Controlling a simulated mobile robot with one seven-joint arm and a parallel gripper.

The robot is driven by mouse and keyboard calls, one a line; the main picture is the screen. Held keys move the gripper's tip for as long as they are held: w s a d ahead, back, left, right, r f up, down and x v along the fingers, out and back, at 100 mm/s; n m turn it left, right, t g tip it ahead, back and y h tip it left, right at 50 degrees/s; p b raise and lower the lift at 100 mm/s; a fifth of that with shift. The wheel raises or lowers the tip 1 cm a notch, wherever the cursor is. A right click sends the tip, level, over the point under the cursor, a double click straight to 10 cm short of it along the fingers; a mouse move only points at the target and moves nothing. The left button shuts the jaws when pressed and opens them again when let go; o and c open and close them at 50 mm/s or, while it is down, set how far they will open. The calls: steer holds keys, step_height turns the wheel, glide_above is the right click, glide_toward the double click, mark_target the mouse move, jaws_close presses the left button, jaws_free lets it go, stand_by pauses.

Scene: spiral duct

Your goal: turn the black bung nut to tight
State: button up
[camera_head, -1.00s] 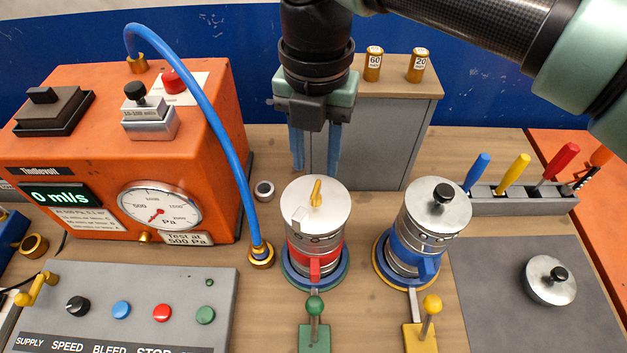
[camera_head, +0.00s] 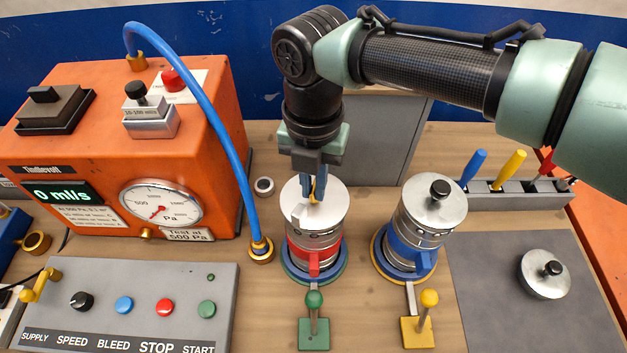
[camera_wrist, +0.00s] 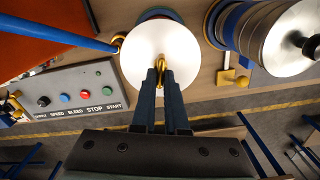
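A black knob (camera_head: 439,187) stands on the silver lid of the blue-clamped canister (camera_head: 410,240). A similar black knob (camera_head: 553,268) is on a loose silver lid lying on the grey mat. Which of these is the bung nut I cannot tell. My gripper (camera_head: 313,196) is at the red-clamped canister (camera_head: 312,244), away from both knobs. Its blue fingers close from two sides on the brass handle on that lid. In the wrist view the brass handle (camera_wrist: 161,67) sits between the fingertips, and the lid (camera_wrist: 140,52) lies beneath. The fingers partly hide the handle.
A blue hose (camera_head: 217,115) arches from the orange tester (camera_head: 90,150) to a brass fitting left of the red-clamped canister. Green (camera_head: 314,300) and yellow (camera_head: 429,299) toggle levers stand in front. A tool rack (camera_head: 520,198) is at right, and the grey mat (camera_head: 490,310) has free room.

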steer(key=shift+r+m, duration=0.1)
steer(key=shift+m, duration=0.2)
jaws_close()
steer(key=shift+a+m+p, duration=0.15)
steer(key=shift+m+p, duration=1)
steer(key=shift+m, duration=0.05)
steer(key=m+p, duration=0.2)
steer(key=m, duration=0.3)
steer(key=shift+w+a, duration=0.1)
steer(key=m+p, duration=0.2)
steer(key=m, duration=0.3)
steer(key=shift+w, duration=0.15)
steer(key=shift+w+m+p, duration=0.15)
steer(key=shift+m+p, duration=0.45)
steer(key=shift+m, duration=1.1)
steer(key=o, duration=0.6)
jaws_free()
